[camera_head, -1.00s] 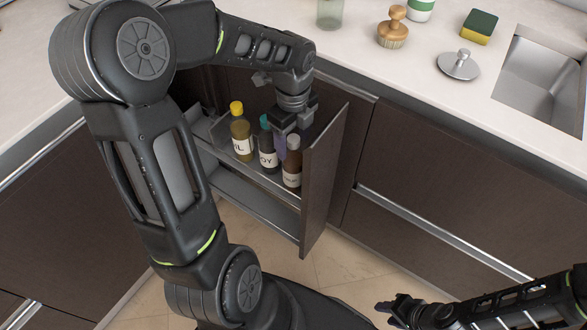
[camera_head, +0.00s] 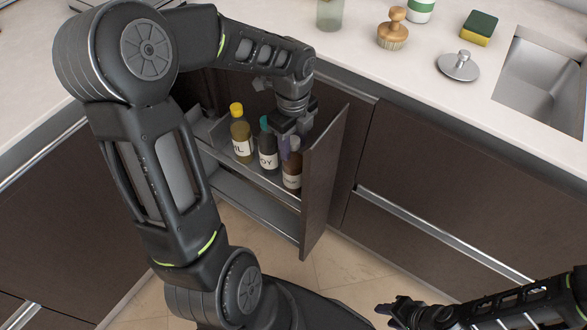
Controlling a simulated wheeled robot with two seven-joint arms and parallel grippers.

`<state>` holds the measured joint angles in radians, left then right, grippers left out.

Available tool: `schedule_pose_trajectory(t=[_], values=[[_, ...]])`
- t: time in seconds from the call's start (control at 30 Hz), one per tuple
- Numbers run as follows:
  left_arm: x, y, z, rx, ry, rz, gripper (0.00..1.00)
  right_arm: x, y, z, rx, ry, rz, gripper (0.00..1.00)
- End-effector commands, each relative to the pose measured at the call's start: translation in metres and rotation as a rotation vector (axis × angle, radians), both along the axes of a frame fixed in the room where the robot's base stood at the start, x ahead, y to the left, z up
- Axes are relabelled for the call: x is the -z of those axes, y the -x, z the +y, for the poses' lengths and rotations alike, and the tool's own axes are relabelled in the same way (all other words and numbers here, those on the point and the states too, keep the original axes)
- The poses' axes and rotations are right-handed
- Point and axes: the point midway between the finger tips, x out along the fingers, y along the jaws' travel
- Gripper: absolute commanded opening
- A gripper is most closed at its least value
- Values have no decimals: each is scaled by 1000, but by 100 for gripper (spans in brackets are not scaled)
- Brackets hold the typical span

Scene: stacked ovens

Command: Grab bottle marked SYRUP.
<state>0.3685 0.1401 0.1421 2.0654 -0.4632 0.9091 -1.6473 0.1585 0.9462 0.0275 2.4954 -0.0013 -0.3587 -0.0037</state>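Three bottles stand upright in the pulled-out drawer. The rightmost, a brown bottle (camera_head: 292,170) with a pale label too small to read, stands nearest the drawer front. A dark bottle with a teal cap (camera_head: 267,148) and a label ending in "OY" is beside it. A yellow-capped bottle (camera_head: 240,134) with a label ending in "IL" is further left. My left gripper (camera_head: 287,148) points down at the top of the brown bottle, its fingers around or beside the cap. Its grip cannot be made out. My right gripper (camera_head: 385,310) is low at the right, far from the bottles.
The drawer front (camera_head: 325,180) stands close to the right of my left gripper. The counter above holds a wooden brush (camera_head: 393,30), a sponge (camera_head: 479,27), a metal lid-like object (camera_head: 458,66) and a sink (camera_head: 545,80). Open floor (camera_head: 350,265) lies in front.

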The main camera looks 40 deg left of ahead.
Motion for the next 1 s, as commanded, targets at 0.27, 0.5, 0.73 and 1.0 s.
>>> schedule_pose_trajectory(t=[0.27,0.5,0.73,1.0], values=[[0,0,0,0,0,0,15,0,0,0,0,0,0,36],[0,0,0,0,0,0,0,0,0,0,0,0,0,36],[0,0,0,0,0,0,0,0,0,0,0,0,0,36],[-1,-1,0,0,0,-1,0,0,0,0,0,0,0,36]])
